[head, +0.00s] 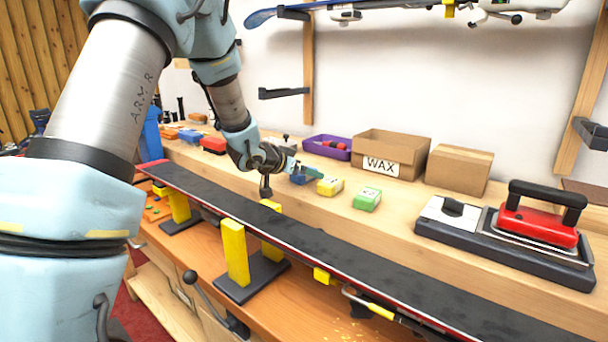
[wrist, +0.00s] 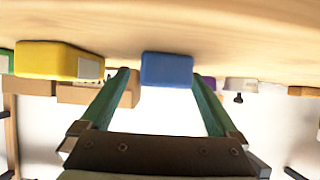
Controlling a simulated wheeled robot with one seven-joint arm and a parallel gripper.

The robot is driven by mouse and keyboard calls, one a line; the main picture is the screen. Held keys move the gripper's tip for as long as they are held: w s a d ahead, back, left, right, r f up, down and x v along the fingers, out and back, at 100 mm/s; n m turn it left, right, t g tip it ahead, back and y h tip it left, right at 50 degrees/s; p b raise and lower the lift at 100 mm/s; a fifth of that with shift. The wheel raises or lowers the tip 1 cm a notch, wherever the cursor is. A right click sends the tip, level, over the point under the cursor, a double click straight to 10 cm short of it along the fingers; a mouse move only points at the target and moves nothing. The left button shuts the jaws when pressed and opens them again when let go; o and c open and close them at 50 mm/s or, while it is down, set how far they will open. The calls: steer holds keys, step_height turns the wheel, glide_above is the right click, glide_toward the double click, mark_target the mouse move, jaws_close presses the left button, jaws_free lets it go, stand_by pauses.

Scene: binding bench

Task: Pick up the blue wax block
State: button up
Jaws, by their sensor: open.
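The blue wax block (head: 301,179) lies on the wooden bench shelf, left of a yellow block, partly covered by my gripper (head: 293,169) in the head view. In the wrist view, which looks upside down, the blue block (wrist: 167,68) sits centred just past the two green fingertips. My gripper is open, with one finger to each side of the block's line.
The yellow block (head: 330,187) and a green block (head: 367,199) lie to the right. Behind stand a purple tray (head: 315,147), a WAX box (head: 408,141) and another carton (head: 458,171). A long ski or board (head: 330,240) runs in front. A red iron (head: 540,225) stands at right.

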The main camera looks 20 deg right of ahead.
steer(key=shift+c, duration=0.4)
jaws_close()
stand_by(0.4)
